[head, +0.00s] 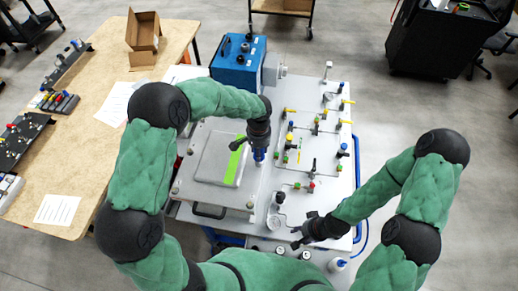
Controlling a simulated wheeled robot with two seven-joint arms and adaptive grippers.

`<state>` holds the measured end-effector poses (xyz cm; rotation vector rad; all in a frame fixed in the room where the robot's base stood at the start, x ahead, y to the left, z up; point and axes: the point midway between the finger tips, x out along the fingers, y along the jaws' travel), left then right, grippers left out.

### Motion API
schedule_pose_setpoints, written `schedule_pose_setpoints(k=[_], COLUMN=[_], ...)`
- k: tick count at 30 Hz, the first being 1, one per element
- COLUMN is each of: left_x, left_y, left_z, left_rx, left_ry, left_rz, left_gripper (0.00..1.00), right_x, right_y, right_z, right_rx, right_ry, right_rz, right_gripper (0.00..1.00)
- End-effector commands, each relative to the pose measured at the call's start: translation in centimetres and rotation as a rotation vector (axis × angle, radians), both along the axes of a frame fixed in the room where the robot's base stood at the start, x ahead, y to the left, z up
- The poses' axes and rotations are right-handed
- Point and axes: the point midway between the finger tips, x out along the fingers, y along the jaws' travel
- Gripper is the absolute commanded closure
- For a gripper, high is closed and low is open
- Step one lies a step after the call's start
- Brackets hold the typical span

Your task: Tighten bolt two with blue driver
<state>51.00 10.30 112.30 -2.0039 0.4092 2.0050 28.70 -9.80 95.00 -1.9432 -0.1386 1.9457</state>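My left gripper (258,146) points down beside the right side of the grey panel plate (212,158). A blue tool, which looks like the blue driver (259,156), shows upright directly under it and appears held. The fingers are small and partly hidden by the wrist. My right gripper (299,233) is near the front right of the light worktop (268,180); its dark fingers look spread, with nothing seen between them. Round bolt heads or knobs sit at the plate's corners, one at the front right (250,204). Which is bolt two cannot be told.
A blue box unit (238,62) stands at the back of the worktop. Small valves and pipes (313,128) fill its right side. A gauge (275,222) stands near the front. A wooden table (92,100) with a cardboard box (143,38) is at left.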

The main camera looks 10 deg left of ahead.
Motion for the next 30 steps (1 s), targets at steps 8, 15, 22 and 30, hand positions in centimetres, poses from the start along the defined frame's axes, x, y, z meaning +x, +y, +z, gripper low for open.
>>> schedule_pose_setpoints(k=[8, 15, 22, 30], left_x=[0.0, 0.0, 0.0, 0.1], left_y=[0.0, 0.1, 0.0, 0.0], left_z=[0.2, 0.2, 0.2, 0.1], left_rx=[-0.001, 0.0, 0.0, 0.0], left_ry=[0.0, 0.0, 0.0, -0.002], left_rz=[-0.318, -0.599, -0.871, -1.121], left_gripper=[1.0, 1.0, 1.0, 0.49], right_x=[0.0, 0.0, 0.0, 0.0], right_y=[0.0, 0.0, 0.0, 0.0], right_z=[1.3, 2.4, 3.6, 4.5], right_rx=[0.0, 0.0, 0.0, 0.0], right_ry=[0.0, 0.0, 0.0, 0.0], right_rz=[0.0, 0.0, 0.0, 0.0], right_gripper=[0.6, 0.6, 0.6, 0.6])
